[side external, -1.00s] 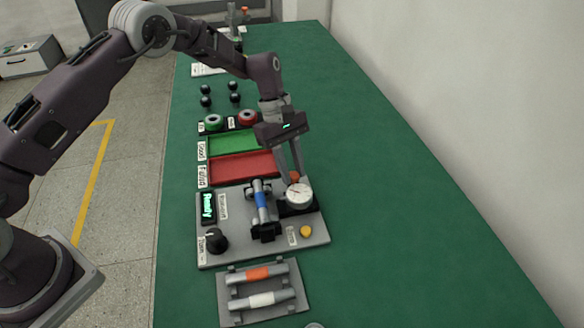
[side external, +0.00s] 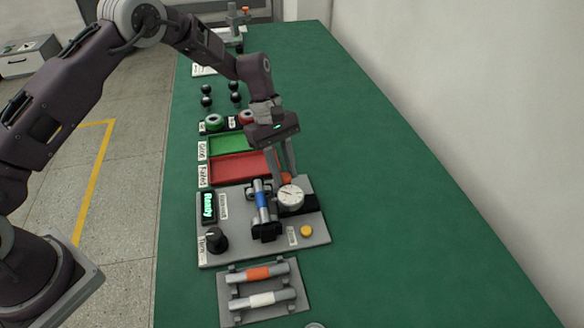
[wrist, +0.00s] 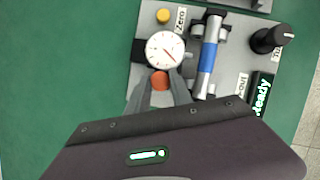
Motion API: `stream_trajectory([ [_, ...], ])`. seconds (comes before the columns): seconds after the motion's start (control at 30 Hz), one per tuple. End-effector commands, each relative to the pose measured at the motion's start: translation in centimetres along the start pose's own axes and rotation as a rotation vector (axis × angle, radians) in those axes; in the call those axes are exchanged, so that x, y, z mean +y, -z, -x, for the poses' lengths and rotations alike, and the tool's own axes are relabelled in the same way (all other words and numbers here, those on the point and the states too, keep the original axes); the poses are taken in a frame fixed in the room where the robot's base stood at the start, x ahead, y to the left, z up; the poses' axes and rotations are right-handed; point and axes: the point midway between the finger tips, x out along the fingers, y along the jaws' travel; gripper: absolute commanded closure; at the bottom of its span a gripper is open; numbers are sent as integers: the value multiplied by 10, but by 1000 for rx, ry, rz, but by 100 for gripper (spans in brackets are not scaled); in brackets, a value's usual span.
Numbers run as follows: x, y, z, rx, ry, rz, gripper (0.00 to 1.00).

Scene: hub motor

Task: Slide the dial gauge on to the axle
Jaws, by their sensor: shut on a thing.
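The dial gauge (side external: 291,197) has a round white face and an orange-red part behind it, which shows clearly in the wrist view (wrist: 160,80). My gripper (side external: 287,174) is shut on that orange-red part, and the fingers also show in the wrist view (wrist: 160,88). The gauge is just right of the axle (side external: 262,203), a grey bar with a blue band held in dark supports on the grey plate. In the wrist view the axle (wrist: 207,60) stands beside the gauge with a small gap. I cannot tell the gauge's height over the plate.
The grey plate (side external: 233,247) carries a black knob (side external: 216,240), a lit "Ready" display (side external: 208,207) and a yellow button (side external: 306,231). A rack (side external: 231,312) with two more axles lies in front. Green and red trays (side external: 238,168) lie behind. The table's right side is clear.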

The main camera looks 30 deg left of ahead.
Motion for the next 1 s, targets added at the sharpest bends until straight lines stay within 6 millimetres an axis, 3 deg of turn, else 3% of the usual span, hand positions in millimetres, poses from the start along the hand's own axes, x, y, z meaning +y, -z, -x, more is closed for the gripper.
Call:
stream_trajectory([
  [0.1,-10,5,3,2,-4,2,100],
  [0.37,-13,6,4,4,1,0,100],
  [0.4,-13,6,4,4,2,1,69],
  [0.5,-13,6,3,3,2,1,53],
  [0.8,-12,5,5,3,-1,0,53],
  [1.0,-11,5,42,4,-4,0,53],
])
